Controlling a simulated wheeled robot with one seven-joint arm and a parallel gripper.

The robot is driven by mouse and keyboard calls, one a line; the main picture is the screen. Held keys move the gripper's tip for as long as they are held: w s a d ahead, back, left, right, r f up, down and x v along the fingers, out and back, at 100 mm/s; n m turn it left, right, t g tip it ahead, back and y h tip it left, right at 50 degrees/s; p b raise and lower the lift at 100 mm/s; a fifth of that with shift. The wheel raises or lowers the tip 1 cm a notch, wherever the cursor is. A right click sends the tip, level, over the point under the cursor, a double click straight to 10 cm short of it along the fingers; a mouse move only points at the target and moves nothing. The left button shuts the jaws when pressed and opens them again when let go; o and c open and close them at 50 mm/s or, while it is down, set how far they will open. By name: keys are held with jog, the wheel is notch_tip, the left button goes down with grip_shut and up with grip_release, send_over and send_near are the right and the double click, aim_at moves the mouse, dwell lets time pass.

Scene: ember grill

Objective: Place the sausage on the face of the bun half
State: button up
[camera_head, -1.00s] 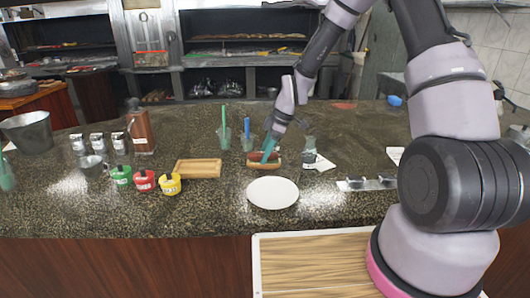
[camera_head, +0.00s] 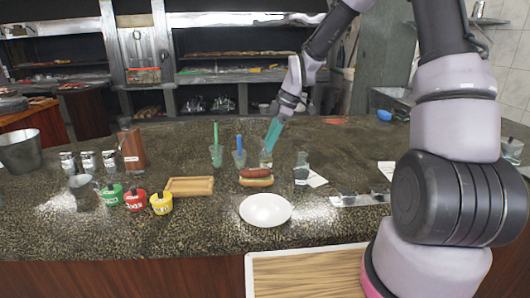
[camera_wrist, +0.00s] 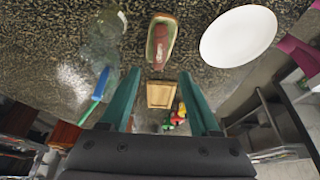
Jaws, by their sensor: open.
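The sausage (camera_head: 255,173) is reddish brown and lies on top of the bun half (camera_head: 257,182) on the counter. In the wrist view the sausage (camera_wrist: 160,43) lies lengthwise along the face of the bun half (camera_wrist: 151,55). My gripper (camera_head: 270,148) is above and slightly right of the bun, apart from it. In the wrist view its two teal fingers (camera_wrist: 158,95) are spread with nothing between them.
A white plate (camera_head: 265,210) is in front of the bun. A wooden board (camera_head: 190,187) lies to its left, beside green, red and yellow jars (camera_head: 135,201). Cups with green and blue sticks (camera_head: 239,158) and a glass bottle (camera_head: 301,170) stand close to the bun.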

jog(key=s+d+r+m+t+h, duration=0.1)
jog(key=s+d+r+m, duration=0.2)
jog(key=r+m, duration=0.15)
jog(key=s+d+r+m+t+h, duration=0.1)
jog(key=s+d+r+m, duration=0.2)
jog(key=r, duration=0.3)
jog(key=s+d+r+m+t, duration=0.2)
jog(key=s+d+r+m, duration=0.15)
jog(key=r, duration=0.25)
jog(key=s+d+r+m+t, duration=0.1)
jog(key=s+d+r+m, duration=0.2)
jog(key=s+r+m, duration=0.1)
jog(key=s+d+r+m+t, duration=0.2)
jog(key=s+d+r+m, duration=0.1)
jog(key=s+m, duration=0.4)
jog(key=shift+s+r, duration=0.4)
jog(key=shift+s, duration=0.65)
